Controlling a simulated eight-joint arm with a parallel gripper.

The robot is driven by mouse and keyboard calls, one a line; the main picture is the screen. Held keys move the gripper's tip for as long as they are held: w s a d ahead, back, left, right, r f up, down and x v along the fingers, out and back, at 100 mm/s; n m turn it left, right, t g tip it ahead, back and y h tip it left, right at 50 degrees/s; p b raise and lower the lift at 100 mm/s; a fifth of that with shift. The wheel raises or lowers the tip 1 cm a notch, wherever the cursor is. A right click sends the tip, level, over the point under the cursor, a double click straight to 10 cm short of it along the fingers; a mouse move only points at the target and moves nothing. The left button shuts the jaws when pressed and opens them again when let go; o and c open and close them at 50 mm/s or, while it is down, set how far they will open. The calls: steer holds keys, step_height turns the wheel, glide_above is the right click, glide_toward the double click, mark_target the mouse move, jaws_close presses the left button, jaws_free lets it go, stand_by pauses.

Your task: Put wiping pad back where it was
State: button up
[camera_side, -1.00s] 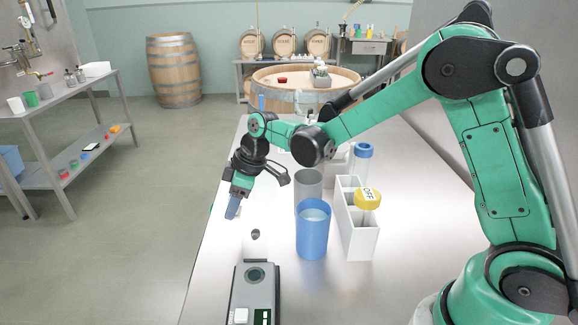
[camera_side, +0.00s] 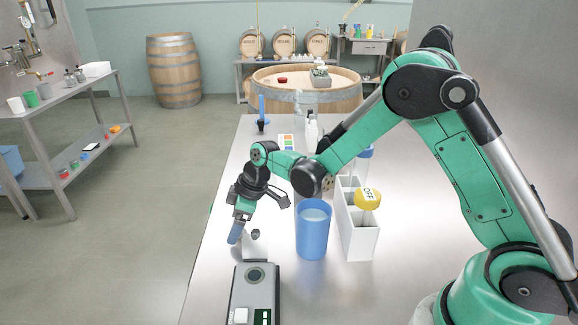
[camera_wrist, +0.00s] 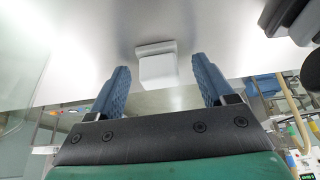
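My gripper (camera_side: 236,236) is low over the left part of the steel table, fingers pointing down. In the wrist view its two blue fingers (camera_wrist: 160,68) stand wide apart. A small white block (camera_wrist: 158,68) with a wider upper edge shows between and beyond them, with gaps on both sides; it may be the wiping pad, but I cannot tell for sure. In the side view a pale shape (camera_side: 252,251) lies just right of the fingertips, faint against the bright table, with a small dark round thing (camera_side: 255,234) by it. Nothing is held.
A grey device (camera_side: 255,276) stands at the front of the table (camera_side: 212,270). A blue beaker (camera_side: 312,235) and a white rack (camera_side: 358,240) with a yellow "OFF" cap (camera_side: 368,198) stand to the right. A blue item on a black stand (camera_side: 262,113) is at the back left.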

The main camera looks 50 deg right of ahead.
steer(key=v, duration=1.2)
steer(key=s+d+r+m+t+h, duration=0.2)
steer(key=s+m+t+h, duration=0.1)
steer(key=s+m, duration=0.6)
steer(key=shift+s+d+r+t, duration=0.15)
steer(key=shift+s+t, duration=0.35)
steer(key=shift+s, duration=1)
